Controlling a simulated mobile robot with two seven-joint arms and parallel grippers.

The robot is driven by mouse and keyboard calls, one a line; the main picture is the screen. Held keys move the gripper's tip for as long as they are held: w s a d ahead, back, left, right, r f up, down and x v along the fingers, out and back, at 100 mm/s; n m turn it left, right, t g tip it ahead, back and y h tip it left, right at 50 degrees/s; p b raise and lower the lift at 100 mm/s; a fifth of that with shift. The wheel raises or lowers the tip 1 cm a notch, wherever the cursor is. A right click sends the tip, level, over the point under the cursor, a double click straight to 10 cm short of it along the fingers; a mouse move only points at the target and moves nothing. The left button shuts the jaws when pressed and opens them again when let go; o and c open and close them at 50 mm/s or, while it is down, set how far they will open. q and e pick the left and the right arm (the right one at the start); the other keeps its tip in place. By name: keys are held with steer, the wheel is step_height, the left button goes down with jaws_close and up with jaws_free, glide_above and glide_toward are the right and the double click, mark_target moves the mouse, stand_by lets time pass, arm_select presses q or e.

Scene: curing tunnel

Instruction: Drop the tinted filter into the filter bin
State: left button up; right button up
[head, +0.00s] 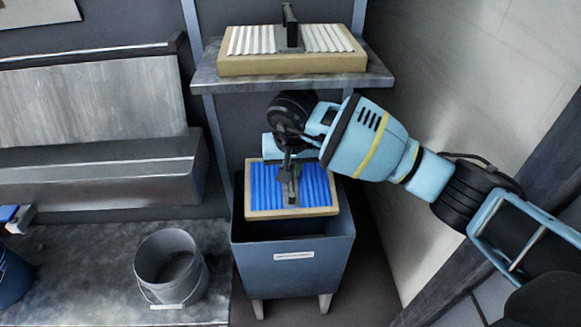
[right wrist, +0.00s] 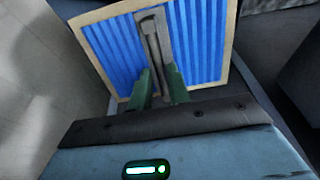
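The tinted filter (head: 265,188) is a blue pleated panel in a tan frame with a dark grey handle bar across its middle. It fills the upper part of the right wrist view (right wrist: 203,45). My right gripper (head: 290,188) is on the handle, with its green-tipped fingers (right wrist: 158,85) on both sides of the bar. The filter is over the mouth of the filter bin (head: 285,275), a blue-grey box on legs with a white label. I cannot tell whether its lower edge is below the rim. The bin's inside is mostly hidden. My left gripper is not in view.
A white pleated filter (head: 250,40) in a tan frame lies on a shelf (head: 375,77) above the bin. A grey bucket (head: 170,268) stands on the bench at left. A blue bucket (head: 12,278) is at the left edge. A pale wall (head: 455,60) is close on the right.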

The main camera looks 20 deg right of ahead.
steer(key=o, duration=0.4)
steer(key=shift+c, duration=0.2)
steer(key=shift+r, duration=0.3)
steer(key=s+a+p, duration=0.1)
steer(key=s+a, duration=0.2)
steer(key=s, duration=0.9)
steer(key=shift+a+r, duration=0.2)
steer(key=shift+r, duration=0.1)
steer(key=shift+w, duration=0.1)
